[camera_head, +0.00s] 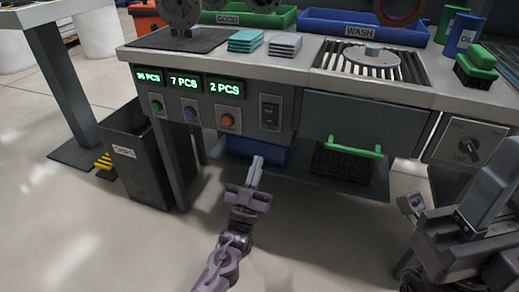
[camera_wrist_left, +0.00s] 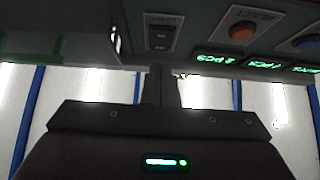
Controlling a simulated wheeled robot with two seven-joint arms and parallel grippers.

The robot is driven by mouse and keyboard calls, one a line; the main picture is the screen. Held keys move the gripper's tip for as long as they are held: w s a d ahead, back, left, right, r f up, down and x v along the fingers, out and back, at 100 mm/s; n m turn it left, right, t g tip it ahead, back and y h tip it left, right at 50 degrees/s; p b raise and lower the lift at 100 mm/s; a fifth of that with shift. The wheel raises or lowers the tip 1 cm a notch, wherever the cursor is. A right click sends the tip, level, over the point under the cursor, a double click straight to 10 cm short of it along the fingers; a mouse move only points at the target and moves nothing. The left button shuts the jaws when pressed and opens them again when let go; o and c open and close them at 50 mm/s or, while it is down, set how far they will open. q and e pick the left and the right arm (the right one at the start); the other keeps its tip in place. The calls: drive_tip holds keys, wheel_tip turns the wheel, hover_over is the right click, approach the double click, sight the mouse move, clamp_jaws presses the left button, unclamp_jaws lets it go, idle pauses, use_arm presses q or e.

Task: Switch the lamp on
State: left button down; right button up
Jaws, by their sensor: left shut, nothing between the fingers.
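A black rocker switch (camera_head: 269,112) on a light plate sits on the front panel of the workbench, right of the coloured buttons. It also shows in the left wrist view (camera_wrist_left: 160,37), under a small label. My left gripper (camera_head: 257,163) is shut and empty. Its fingertips are below the switch and apart from it in the head view. In the left wrist view the closed fingers (camera_wrist_left: 160,86) point toward the panel. My right arm (camera_head: 470,215) stands at the lower right; its finger opening cannot be made out. I cannot identify a lamp in either view.
Orange (camera_head: 228,121), blue (camera_head: 192,113) and green (camera_head: 157,106) buttons sit left of the switch, under green displays. A drawer with a green handle (camera_head: 354,148) is to the right. A rotary knob (camera_head: 468,147) is farther right. A dark bin (camera_head: 135,165) stands left.

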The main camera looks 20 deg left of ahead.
use_arm(q)
drive_tip(key=shift+w+f+v, duration=0.15)
drive_tip(key=shift+v, duration=0.8)
drive_tip(key=shift+w+f+v, duration=0.15)
drive_tip(key=shift+f+v, duration=0.05)
drive_tip(key=shift+v, duration=0.75)
